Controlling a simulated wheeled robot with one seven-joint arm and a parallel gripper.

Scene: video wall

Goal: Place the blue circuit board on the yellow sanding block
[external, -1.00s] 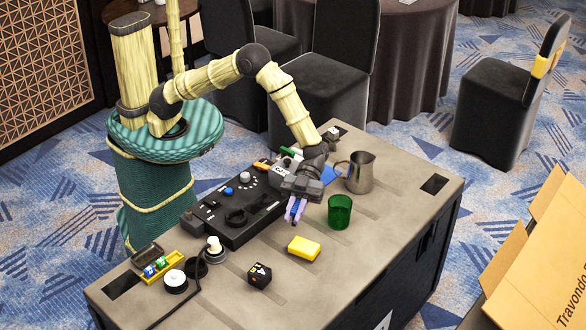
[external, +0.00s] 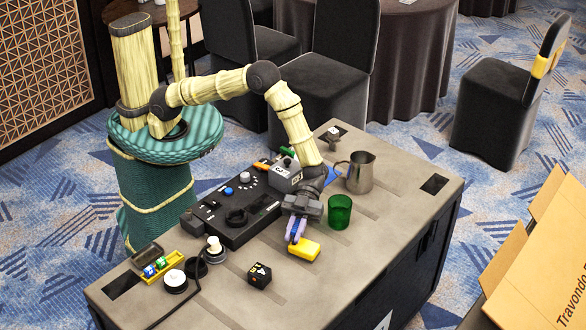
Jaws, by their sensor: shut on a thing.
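The yellow sanding block (external: 307,251) lies flat on the table, in front of the dark control panel. My gripper (external: 295,236) points down at the block's upper left end, with its pale purple fingers close over it. The gripper is shut on the blue circuit board (external: 290,226), of which only a small blue part shows between and beside the fingers. The rest of the board is hidden by the fingers and wrist. I cannot tell whether the board touches the block.
A green cup (external: 340,212) stands just right of my gripper, with a metal pitcher (external: 361,173) behind it. A black cube (external: 259,276) sits at the front left. The dark control panel (external: 232,212) lies to the left. A flat blue thing (external: 331,178) lies by the pitcher.

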